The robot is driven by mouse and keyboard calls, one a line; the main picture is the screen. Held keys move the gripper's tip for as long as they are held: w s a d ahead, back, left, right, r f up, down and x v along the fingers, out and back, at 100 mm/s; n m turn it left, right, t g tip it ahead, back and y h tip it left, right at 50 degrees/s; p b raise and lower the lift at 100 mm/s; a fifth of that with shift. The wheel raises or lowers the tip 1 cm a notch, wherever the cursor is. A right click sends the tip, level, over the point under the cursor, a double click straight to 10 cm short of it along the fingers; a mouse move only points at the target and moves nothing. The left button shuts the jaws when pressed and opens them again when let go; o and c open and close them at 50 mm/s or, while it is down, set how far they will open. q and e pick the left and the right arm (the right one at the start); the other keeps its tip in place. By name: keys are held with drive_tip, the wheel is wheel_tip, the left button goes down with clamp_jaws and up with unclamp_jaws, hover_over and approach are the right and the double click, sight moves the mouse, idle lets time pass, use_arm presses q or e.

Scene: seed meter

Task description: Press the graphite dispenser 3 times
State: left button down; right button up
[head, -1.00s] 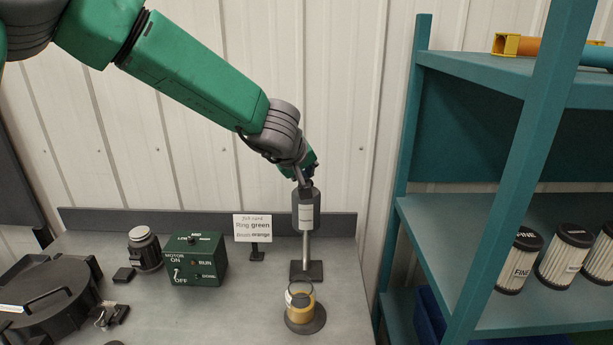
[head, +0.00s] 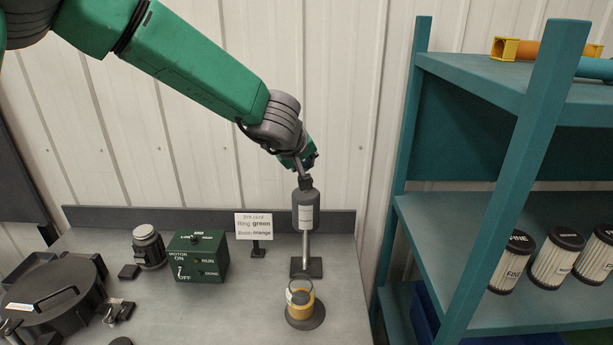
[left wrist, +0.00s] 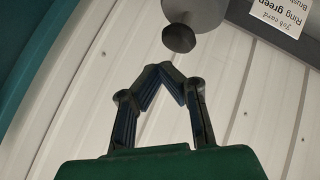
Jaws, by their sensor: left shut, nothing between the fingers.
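The graphite dispenser (head: 305,212) is a grey bottle with a white label, held upright on a thin post over a dark base. Its dark round top knob shows in the left wrist view (left wrist: 179,39), with part of the pale grey body beside it. My left gripper (head: 308,161) is at the dispenser's top, just above the knob. In the left wrist view its fingertips (left wrist: 160,70) meet, with nothing between them, and a small gap shows between them and the knob. A clear cup with yellow contents (head: 300,306) stands on a round dark pad below. My right gripper is out of view.
A job card (head: 254,226) stands left of the dispenser, near a green motor switch box (head: 198,258) and a small motor (head: 148,247). A round black lidded vessel (head: 50,290) is at far left. A teal shelf (head: 470,215) with filter cartridges stands close on the right.

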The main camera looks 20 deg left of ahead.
use_arm(q)
wheel_tip(320, 180, up, 3)
drive_tip(key=shift+f+p, duration=0.1)
drive_tip(key=shift+p, duration=1.15)
drive_tip(key=shift+r+p, duration=0.35)
drive_tip(key=shift+r, duration=0.55)
